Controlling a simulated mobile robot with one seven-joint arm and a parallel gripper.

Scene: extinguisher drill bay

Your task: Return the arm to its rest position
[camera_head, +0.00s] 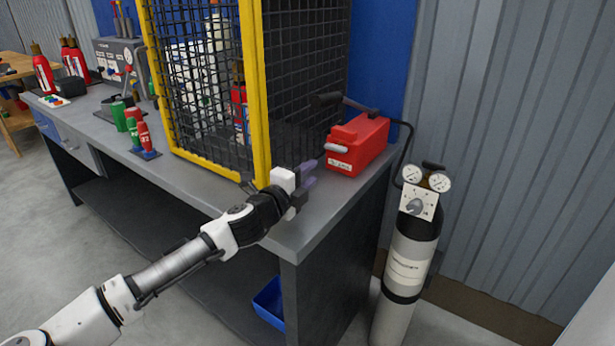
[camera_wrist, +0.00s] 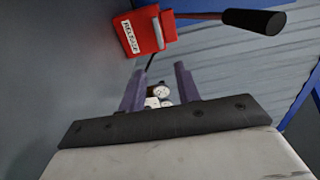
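My arm reaches from the lower left over the front right corner of the grey workbench (camera_head: 195,180). My gripper (camera_head: 306,176) is at the end of it, just left of the red box (camera_head: 357,145) in the head view. In the wrist view its two purple-grey fingers (camera_wrist: 160,88) stand apart with nothing held between them. The red box (camera_wrist: 146,30) shows above the fingers there, with a white label and a light handle. Whether a finger touches the box is unclear, but a gap seems to show.
A black-handled lever (camera_head: 338,100) rises behind the red box. A yellow-framed mesh cage (camera_head: 258,95) stands left of my gripper. A gas cylinder (camera_head: 405,260) with gauges stands right of the bench. Small red and green extinguishers (camera_head: 143,135) stand on the bench. A blue bin (camera_head: 268,302) sits below.

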